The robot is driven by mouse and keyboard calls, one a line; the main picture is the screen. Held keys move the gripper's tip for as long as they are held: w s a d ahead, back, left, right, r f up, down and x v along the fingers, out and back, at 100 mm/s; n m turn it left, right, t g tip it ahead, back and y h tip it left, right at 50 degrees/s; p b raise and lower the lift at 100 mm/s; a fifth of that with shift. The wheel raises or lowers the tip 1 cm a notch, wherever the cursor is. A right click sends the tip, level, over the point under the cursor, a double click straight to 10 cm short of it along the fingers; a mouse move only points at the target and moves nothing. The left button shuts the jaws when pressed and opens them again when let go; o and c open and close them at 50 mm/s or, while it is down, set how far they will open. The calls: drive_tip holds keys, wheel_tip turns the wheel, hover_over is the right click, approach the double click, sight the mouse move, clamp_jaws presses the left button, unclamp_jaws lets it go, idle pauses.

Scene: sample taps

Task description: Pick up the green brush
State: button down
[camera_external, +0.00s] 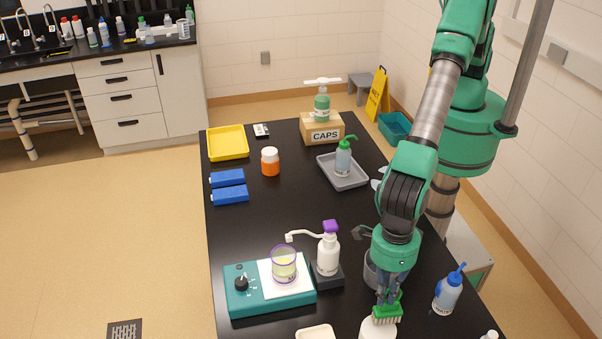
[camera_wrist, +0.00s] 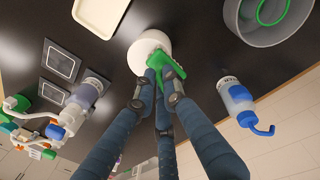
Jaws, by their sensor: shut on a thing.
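The green brush (camera_external: 386,309) is at the front right of the black table in the external view, its pale bristles pointing down. My gripper (camera_external: 388,295) points down and is shut on the brush from above. A white round object (camera_external: 378,330) is directly below the bristles; I cannot tell whether they touch. In the wrist view my gripper's fingers (camera_wrist: 160,82) close around the green brush (camera_wrist: 168,64), in front of the white round object (camera_wrist: 146,46). The fingers hide part of the brush.
A blue-capped bottle (camera_external: 448,292) stands to the right. To the left are a purple-topped pump bottle (camera_external: 328,252) and a teal hot plate (camera_external: 246,301) with a beaker (camera_external: 284,265). The table's middle is mostly clear.

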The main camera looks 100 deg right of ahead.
drive_tip(key=shift+r, duration=1.75)
drive_tip(key=s+d+r+b, duration=0.1)
drive_tip(key=s+d+b, duration=0.1)
drive_tip(key=s+d, duration=0.9)
drive_tip(key=shift+d+r, duration=0.2)
drive_tip(key=shift+d, duration=0.1)
drive_tip(key=m+p, duration=0.1)
drive_tip(key=m, duration=0.4)
drive_tip(key=m+p, duration=0.2)
drive_tip(key=m, duration=0.3)
drive_tip(key=s+a+m+p, duration=0.1)
drive_tip(key=m, duration=0.5)
drive_tip(key=shift+a+g+h, duration=0.1)
drive_tip(key=shift+g+h, duration=0.2)
drive_tip(key=shift+h, duration=0.1)
